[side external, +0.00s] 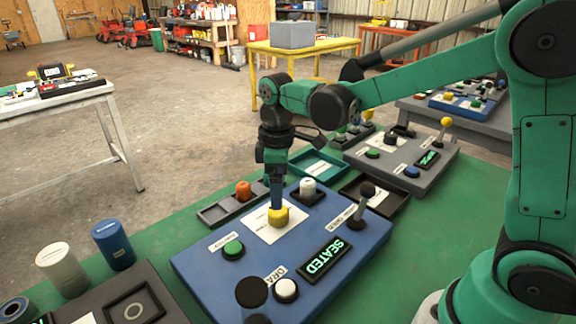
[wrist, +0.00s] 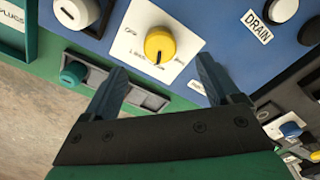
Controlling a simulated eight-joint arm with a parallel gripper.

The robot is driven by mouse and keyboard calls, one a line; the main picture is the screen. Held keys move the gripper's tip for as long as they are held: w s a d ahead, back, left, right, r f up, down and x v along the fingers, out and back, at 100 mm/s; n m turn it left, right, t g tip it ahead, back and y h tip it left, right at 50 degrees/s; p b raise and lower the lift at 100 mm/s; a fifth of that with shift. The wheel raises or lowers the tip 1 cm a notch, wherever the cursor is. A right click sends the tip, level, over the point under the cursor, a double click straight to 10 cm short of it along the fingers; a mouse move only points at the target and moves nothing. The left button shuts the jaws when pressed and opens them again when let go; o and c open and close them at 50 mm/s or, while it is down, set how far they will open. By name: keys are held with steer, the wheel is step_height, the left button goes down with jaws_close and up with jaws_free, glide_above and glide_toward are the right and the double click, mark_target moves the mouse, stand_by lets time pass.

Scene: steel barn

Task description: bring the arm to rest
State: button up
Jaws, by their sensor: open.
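My gripper (side external: 277,205) points down over the blue panel (side external: 205,262), just above the yellow knob (side external: 280,216). In the wrist view its two fingers (wrist: 160,66) are spread apart with nothing between them. The yellow knob (wrist: 159,44) shows beyond the gap, on a white dial plate (wrist: 135,22), with a dark pointer line toward the gripper. I cannot tell how far the fingertips are above the panel. My arm reaches in from the right, bent at the elbow.
The panel has a green button (side external: 233,249), a white button (side external: 286,289), a black-knobbed lever (side external: 362,206), a white plug (side external: 307,187) and a display (side external: 324,260) reading SEATED. A narrow tray (side external: 212,214) lies behind. Blue (side external: 113,245) and white (side external: 62,270) cylinders stand left. Green tabletop is bare at front right.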

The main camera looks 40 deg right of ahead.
steer(key=s+d+r+m+t, duration=0.2)
steer(key=s+r+m+t, duration=0.2)
steer(key=s+m+t, duration=0.3)
steer(key=shift+s+m, duration=0.8)
steer(key=shift+s, duration=0.05)
